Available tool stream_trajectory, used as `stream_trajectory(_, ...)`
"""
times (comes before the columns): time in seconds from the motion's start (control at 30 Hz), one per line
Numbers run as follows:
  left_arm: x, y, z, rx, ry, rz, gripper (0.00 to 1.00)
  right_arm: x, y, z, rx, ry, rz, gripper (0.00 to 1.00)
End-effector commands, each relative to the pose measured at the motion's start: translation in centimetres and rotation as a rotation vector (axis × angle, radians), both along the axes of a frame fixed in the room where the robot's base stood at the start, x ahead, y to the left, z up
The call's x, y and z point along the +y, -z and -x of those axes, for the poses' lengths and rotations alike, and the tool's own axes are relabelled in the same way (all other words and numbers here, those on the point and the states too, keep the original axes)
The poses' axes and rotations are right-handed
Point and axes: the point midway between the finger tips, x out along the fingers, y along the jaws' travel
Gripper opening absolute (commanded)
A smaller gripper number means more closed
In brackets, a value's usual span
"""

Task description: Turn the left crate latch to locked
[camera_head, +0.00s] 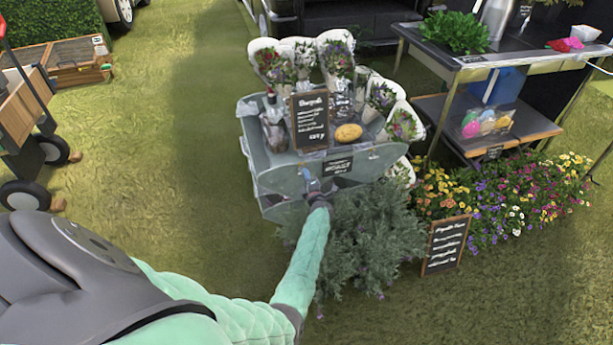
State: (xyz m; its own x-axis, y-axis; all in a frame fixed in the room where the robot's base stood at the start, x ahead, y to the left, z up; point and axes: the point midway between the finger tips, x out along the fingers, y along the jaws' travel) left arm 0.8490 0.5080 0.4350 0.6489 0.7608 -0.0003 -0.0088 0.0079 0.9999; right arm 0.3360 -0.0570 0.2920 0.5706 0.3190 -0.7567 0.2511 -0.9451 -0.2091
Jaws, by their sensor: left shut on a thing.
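A grey metal crate (274,181) stands in the middle, filled with wrapped bouquets and other goods on top. My left arm reaches up from the bottom left, and my left gripper (318,190) is at the crate's front face, left of its middle. The gripper is shut at the left crate latch, which is small and mostly hidden by the fingers; its angle cannot be told. A small fitting (373,155) shows farther right on the crate's front. My right gripper is not in view.
A chalkboard sign (309,120) and a yellow item (348,133) sit on the crate. Grey-green foliage (365,240) fills the ground below. A small sign (445,245) and flowers (520,195) are at right, beside a dark table (465,62). Grass at left is open.

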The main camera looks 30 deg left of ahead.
Motion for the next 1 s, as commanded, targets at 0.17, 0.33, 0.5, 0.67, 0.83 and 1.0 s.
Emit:
stream_trajectory(0.17, 0.02, -0.33, -0.26, 0.014, 0.003, -0.017, 0.0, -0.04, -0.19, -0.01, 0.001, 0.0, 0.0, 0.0)
stream_trajectory(0.33, 0.02, -0.31, -0.27, 0.017, 0.002, -0.02, 0.0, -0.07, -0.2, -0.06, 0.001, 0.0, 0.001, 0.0)
stream_trajectory(0.5, 0.04, -0.33, -0.26, 0.017, 0.002, -0.02, 0.0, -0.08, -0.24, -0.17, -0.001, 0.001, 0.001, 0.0)
stream_trajectory(0.67, 0.04, -0.27, -0.21, 0.018, 0.002, -0.019, 0.42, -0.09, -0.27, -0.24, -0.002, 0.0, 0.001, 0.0)
stream_trajectory(0.83, 0.02, -0.15, -0.13, 0.018, 0.001, -0.018, 0.42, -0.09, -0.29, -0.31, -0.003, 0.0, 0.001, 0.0)
stream_trajectory(1.0, -0.26, -0.15, 0.12, 0.019, 0.001, -0.018, 0.42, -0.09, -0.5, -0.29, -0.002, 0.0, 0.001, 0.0)
